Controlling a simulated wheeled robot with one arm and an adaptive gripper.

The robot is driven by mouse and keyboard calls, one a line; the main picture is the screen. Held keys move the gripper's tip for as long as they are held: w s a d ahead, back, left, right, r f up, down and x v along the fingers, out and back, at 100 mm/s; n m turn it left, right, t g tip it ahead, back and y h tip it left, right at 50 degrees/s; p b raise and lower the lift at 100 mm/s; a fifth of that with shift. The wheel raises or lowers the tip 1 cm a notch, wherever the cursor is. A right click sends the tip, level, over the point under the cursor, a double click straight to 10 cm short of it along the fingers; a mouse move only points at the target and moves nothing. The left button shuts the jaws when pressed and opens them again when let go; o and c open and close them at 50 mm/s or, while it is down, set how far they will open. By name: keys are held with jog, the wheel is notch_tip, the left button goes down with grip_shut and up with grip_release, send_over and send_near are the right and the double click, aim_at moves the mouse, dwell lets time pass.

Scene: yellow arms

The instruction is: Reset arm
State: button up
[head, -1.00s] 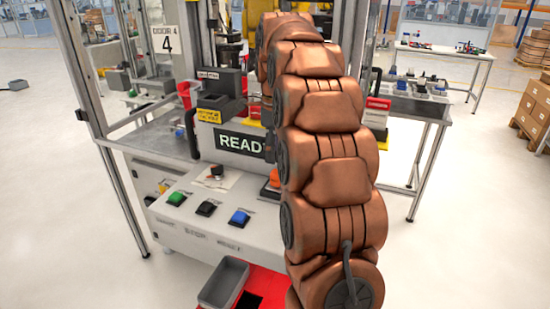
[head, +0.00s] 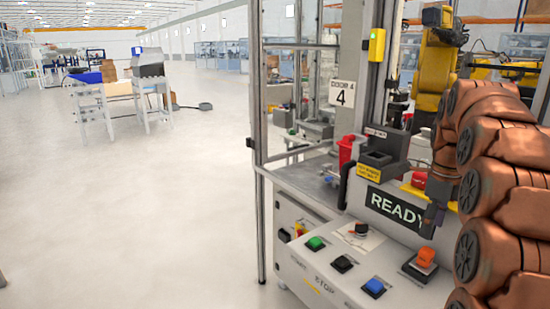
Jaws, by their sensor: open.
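My copper-coloured arm (head: 497,190) fills the right side of the head view and reaches toward the workstation. My gripper (head: 433,218) shows only in part, as a dark shape in front of the READY display (head: 393,205); it is open, and I see nothing held in it. Most of the wrist is hidden behind the arm links. The gripper is above the sloped control panel (head: 325,277), apart from its buttons as far as I can tell.
The panel carries a green button (head: 315,243), a black button (head: 343,263), a blue button (head: 374,287) and an orange switch (head: 426,258). A metal door post (head: 257,150) stands left of the station.

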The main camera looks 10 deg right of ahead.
jog(key=s+a+f+n, duration=0.4)
jog(key=s+a+n, duration=0.8)
jog(key=a+n, duration=0.3)
jog(key=s+a+f+n+g, duration=0.1)
jog(key=s+a+f+n, duration=0.3)
jog(key=s+n, duration=0.3)
jog(key=s+a+f+n, duration=0.4)
jog(key=s+n, duration=0.3)
jog(key=s, duration=0.5)
jog(key=shift+a+f+g, duration=0.4)
jog(key=shift+f, duration=0.25)
